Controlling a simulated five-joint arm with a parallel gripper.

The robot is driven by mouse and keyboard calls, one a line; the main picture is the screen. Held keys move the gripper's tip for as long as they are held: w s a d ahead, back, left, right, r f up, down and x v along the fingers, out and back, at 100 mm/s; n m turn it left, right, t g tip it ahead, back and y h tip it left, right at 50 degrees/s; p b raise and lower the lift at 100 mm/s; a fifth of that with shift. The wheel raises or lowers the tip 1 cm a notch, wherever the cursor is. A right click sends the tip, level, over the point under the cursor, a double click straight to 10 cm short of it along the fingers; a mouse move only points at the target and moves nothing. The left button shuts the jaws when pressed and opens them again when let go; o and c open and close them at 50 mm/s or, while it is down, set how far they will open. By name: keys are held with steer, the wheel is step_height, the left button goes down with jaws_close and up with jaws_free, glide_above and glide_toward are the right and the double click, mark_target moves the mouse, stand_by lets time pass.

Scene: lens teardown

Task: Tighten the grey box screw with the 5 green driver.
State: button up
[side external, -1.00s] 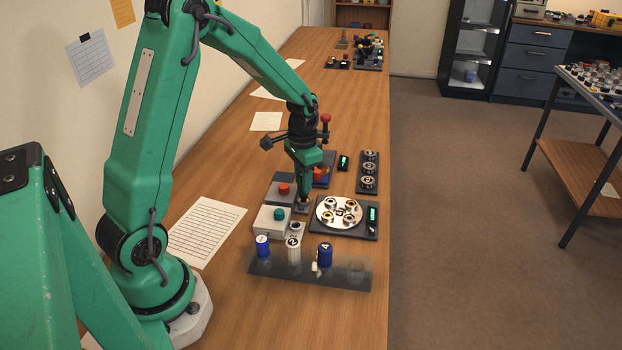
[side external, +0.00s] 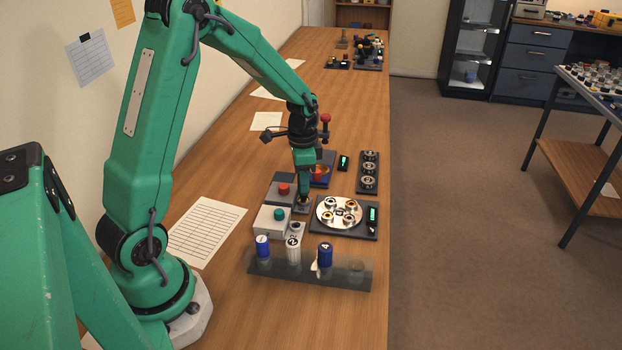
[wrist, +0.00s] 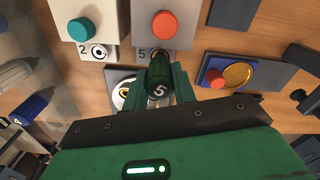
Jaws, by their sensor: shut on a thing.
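My gripper (side external: 303,198) is shut on the green driver, whose dark end marked 5 (wrist: 159,88) shows between the jaws in the wrist view. The grey box (side external: 280,184) has a red button, and it also shows in the wrist view (wrist: 166,8). The driver stands over the small tab marked 5 at the box's edge. The driver and jaws hide the screw, so I cannot see its head or the contact with the tip.
A white box (side external: 266,222) with a teal button stands close by. A rack (side external: 340,279) with several drivers is in front. A round plate (side external: 327,216) with metal rings lies to the right. A blue tray with a red button (wrist: 214,78) is also close.

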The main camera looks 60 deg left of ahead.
steer(key=shift+m, duration=1.8)
steer(key=shift+r, duration=0.85)
steer(key=shift+r, duration=1.45)
steer(key=shift+d, duration=0.15)
